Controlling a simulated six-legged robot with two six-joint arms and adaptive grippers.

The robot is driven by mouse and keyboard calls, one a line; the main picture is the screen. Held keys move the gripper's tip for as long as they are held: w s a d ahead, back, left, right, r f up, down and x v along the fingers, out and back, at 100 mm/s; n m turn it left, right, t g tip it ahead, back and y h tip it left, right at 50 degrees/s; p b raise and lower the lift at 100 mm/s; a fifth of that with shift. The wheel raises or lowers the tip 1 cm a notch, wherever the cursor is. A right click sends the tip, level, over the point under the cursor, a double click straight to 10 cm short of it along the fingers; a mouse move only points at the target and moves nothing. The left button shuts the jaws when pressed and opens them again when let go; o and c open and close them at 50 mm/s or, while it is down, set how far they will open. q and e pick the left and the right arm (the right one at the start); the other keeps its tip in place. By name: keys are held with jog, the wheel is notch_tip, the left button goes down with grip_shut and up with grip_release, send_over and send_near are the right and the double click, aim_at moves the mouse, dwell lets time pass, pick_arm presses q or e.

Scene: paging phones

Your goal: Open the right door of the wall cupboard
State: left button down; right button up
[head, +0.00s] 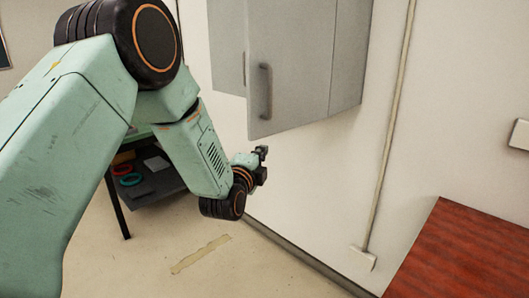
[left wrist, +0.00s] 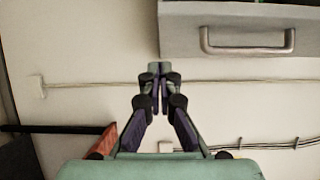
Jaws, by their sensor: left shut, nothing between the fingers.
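The grey wall cupboard (head: 347,60) hangs on the wall in the head view. Its right door (head: 305,60) stands partly open, its left edge swung out from the left door (head: 228,50). The right door's bar handle (head: 265,90) is near that free edge. My left gripper (head: 262,163) is below the door, apart from it. In the left wrist view my left gripper (left wrist: 159,68) is shut and empty. A grey panel (left wrist: 185,35) with a bar handle (left wrist: 247,48) shows above and right of the fingers there. My right gripper is out of view.
A red-brown surface (head: 440,260) is at the lower right. A dark shelf (head: 150,185) with small items stands behind my left arm. A thin pipe (head: 390,130) runs down the wall to a box. The floor (head: 240,270) below is open.

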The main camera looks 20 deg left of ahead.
pick_arm(q)
jog(key=shift+s+a, duration=1.25)
jog(key=shift+s, duration=2.9)
jog(key=s+d+f+n+g+h+b, duration=0.1)
jog(key=s+d+f+n+g, duration=0.15)
jog(key=s+f+n, duration=0.4)
jog(key=s+d+f+n+g+b, duration=0.2)
jog(key=f+n+g, duration=0.15)
jog(key=f, duration=0.65)
jog(key=s+d+f+n+g+h+b, duration=0.1)
jog(key=s+d+f+n+g, duration=0.15)
jog(key=s+f+n, duration=0.4)
jog(key=s+d+f+g+b, duration=0.1)
jog(key=s+f+g+b, duration=0.7)
jog(key=s+f, duration=1.5)
jog(key=shift+s+d+f+n+g, duration=0.2)
jog(key=shift+s+d+n+g, duration=0.2)
jog(key=shift+s+g, duration=0.45)
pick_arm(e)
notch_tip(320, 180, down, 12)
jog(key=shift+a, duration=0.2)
pick_arm(q)
jog(key=shift+s, duration=0.15)
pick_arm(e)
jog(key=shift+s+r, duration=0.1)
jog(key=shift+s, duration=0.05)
